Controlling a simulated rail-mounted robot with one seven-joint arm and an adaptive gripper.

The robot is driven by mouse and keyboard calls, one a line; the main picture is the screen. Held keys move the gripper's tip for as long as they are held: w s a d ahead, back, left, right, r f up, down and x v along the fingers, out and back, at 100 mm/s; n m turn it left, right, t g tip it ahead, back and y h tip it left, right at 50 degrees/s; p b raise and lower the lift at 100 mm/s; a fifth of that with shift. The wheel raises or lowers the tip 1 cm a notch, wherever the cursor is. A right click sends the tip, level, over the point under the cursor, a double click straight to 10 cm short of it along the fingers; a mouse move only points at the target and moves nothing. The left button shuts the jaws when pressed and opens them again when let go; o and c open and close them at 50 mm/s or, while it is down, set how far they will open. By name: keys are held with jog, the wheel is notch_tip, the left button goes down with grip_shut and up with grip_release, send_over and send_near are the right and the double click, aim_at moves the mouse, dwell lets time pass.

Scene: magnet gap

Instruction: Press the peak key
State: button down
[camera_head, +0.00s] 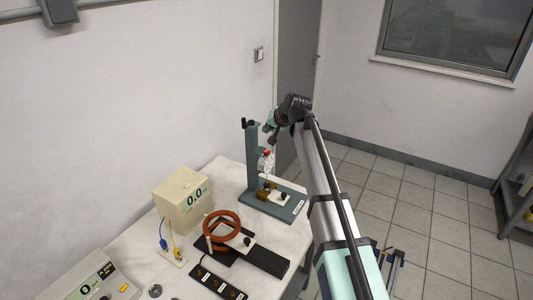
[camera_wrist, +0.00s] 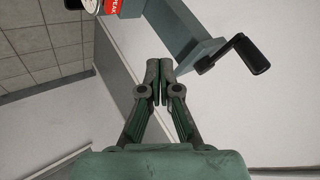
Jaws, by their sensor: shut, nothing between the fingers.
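My gripper (camera_wrist: 158,68) is shut and empty in the wrist view, its fingertips together. It also shows in the head view (camera_head: 271,132), small and partly hidden by my arm, near the top of a teal test stand (camera_head: 253,150). A white gauge (camera_head: 265,163) with a red part at its top hangs on the stand's column, below my gripper. The key itself cannot be made out clearly.
The stand's crank handle (camera_wrist: 251,54) juts out right of my fingertips. On the white bench (camera_head: 228,172) are a beige meter box (camera_head: 182,201) reading 0.0, an orange coil (camera_head: 221,227), a black socket strip (camera_head: 218,284) and another meter (camera_head: 97,283). Free floor lies at right.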

aim_at(268, 151)
jog(key=shift+f+b, duration=1.4)
jog(key=shift+f, duration=2)
jog(key=shift+f, duration=0.1)
jog(key=shift+f, duration=0.35)
jog(key=shift+f+b, duration=0.45)
jog(key=shift+b, duration=0.05)
jog(key=shift+r, duration=0.1)
jog(key=shift+r+p, duration=0.35)
jog(key=shift+r, duration=0.45)
jog(key=shift+r+p, duration=1.1)
jog(key=shift+r, duration=1.4)
